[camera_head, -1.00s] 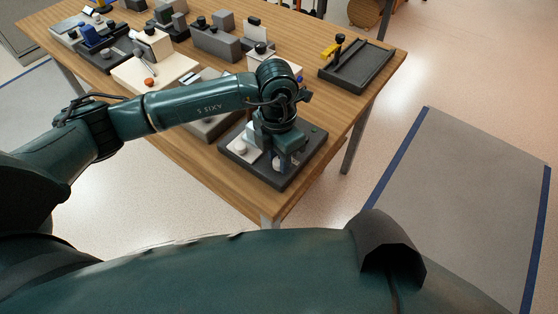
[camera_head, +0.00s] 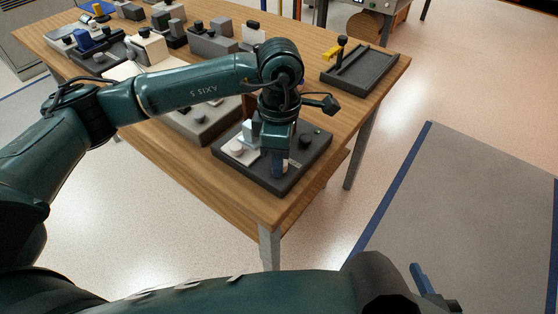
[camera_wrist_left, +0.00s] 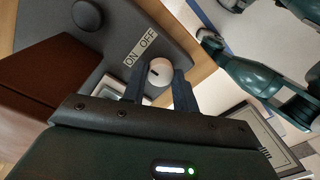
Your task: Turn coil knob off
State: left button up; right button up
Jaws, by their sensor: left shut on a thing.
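The coil knob, a pale round knob with a dark slot, shows in the left wrist view (camera_wrist_left: 160,71) beside a label reading ON and OFF (camera_wrist_left: 141,47). It sits on a dark grey panel (camera_head: 300,166) at the table's near corner. My left gripper (camera_head: 279,170) points down over that panel, and its two dark fingers are shut on the knob, one on each side. In the head view the gripper mostly hides the knob. Part of my right gripper (camera_head: 422,280) shows at the lower right; its jaws cannot be made out.
A second pale knob (camera_head: 237,147) stands on a white plate left of my left gripper. A dark tray (camera_head: 358,72) lies behind on the wooden table (camera_head: 225,180). Several fixtures crowd the table's far left. The floor to the right is clear.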

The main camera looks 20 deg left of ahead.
pick_arm(q)
jog(key=shift+m, duration=0.3)
pick_arm(e)
jog(key=shift+r, duration=0.1)
jog(key=shift+s+d, duration=0.15)
pick_arm(q)
jog(key=o, duration=1)
jog(key=shift+c, duration=0.2)
jog(key=shift+r, duration=0.3)
notch_tip(320, 180, up, 13)
jog(key=shift+w+f, duration=0.15)
jog(key=shift+w, duration=0.1)
pick_arm(e)
jog(key=shift+a, duration=0.2)
jog(key=shift+w, duration=0.2)
